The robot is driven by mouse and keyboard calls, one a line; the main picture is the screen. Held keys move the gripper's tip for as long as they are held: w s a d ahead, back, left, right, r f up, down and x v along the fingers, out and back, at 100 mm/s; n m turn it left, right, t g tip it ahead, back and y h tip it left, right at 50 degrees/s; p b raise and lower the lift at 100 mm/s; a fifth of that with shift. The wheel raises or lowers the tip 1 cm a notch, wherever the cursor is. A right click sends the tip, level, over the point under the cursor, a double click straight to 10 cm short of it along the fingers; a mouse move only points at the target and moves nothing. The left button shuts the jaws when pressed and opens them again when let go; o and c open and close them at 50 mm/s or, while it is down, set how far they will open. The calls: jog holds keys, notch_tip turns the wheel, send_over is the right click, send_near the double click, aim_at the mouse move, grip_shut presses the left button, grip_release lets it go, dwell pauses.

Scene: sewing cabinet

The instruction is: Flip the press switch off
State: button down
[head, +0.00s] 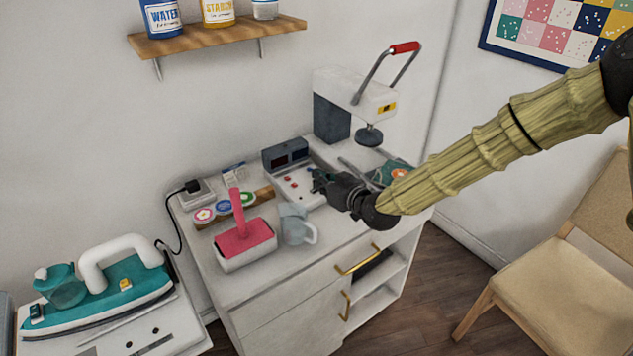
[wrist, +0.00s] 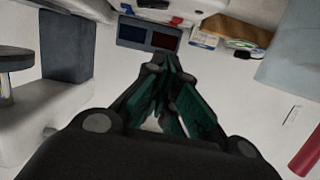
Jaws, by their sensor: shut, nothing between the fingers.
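The white press (head: 350,97) stands at the back right of the cabinet top, with a red-gripped lever (head: 404,48) raised and a round dark plate below its head. A small yellow patch with a dark part (head: 387,107) sits on the head's right face; its switch position is too small to tell. A white control box (head: 300,187) with red buttons and two dark displays stands left of the press. My gripper (head: 322,182) is shut and empty at the box's right side, partly covering it. In the wrist view, my gripper (wrist: 172,65) points toward the displays (wrist: 148,37); the press (wrist: 50,75) is at left.
A pink-topped block with an upright handle (head: 246,243) and a grey-blue jug (head: 294,226) stand at the cabinet's front. Coloured discs (head: 224,207) lie behind them. A teal iron (head: 110,280) stands at lower left. A wall shelf (head: 220,36) hangs above; a chair (head: 560,260) is at right.

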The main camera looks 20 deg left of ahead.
jog(key=b+v, duration=0.1)
jog(key=v, duration=0.6)
jog(key=shift+s, duration=0.2)
jog(key=shift+d, duration=0.1)
